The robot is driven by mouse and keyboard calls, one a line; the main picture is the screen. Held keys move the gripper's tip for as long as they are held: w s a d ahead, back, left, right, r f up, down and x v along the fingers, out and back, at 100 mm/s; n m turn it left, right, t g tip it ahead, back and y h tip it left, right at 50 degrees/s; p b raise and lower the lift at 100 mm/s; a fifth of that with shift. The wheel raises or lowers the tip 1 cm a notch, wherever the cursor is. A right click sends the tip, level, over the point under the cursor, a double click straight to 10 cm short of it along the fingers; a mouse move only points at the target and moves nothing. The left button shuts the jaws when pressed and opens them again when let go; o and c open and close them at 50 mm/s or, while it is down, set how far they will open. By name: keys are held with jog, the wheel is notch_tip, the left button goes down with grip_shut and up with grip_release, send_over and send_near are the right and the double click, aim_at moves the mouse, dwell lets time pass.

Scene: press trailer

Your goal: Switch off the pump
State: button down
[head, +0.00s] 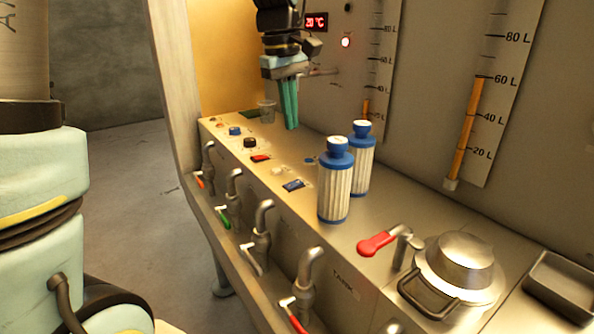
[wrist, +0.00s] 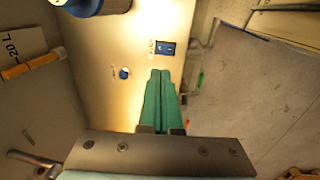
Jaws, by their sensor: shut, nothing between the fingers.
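A blue rocker switch (head: 293,185) sits on the steel counter in front of the filter cartridges. It also shows in the wrist view (wrist: 166,48) with a small label beside it that I cannot read. A red rocker switch (head: 261,158) sits farther along the counter. I cannot tell from the labels which switch is the pump's. My gripper (head: 291,127) has green fingers, shut and empty, pointing down above the counter behind the switches. In the wrist view its fingertips (wrist: 160,72) appear just below the blue switch, apart from it.
Two white filter cartridges with blue caps (head: 336,180) stand right of the switches. Taps (head: 263,222) line the front edge. A red-handled valve (head: 376,244) and a lidded pot (head: 459,267) are at right.

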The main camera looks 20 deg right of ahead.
aim_at(292, 186)
jog(key=f+p, duration=0.1)
jog(key=f, duration=0.3)
jog(key=d+f, duration=0.1)
jog(key=f, duration=0.4)
jog(key=f+p, duration=0.1)
jog(key=f, duration=0.3)
jog(key=shift+w+d+f+p, duration=0.15)
jog(key=shift+d+p, duration=0.1)
jog(key=shift+p, duration=0.05)
jog(key=shift+d+f, duration=0.1)
jog(key=shift+f, duration=0.15)
jog(key=shift+a+f, duration=0.15)
jog(key=shift+a, duration=0.05)
jog(key=shift+a, duration=0.15)
jog(key=shift+s+a, duration=0.2)
jog(key=shift+a, duration=0.35)
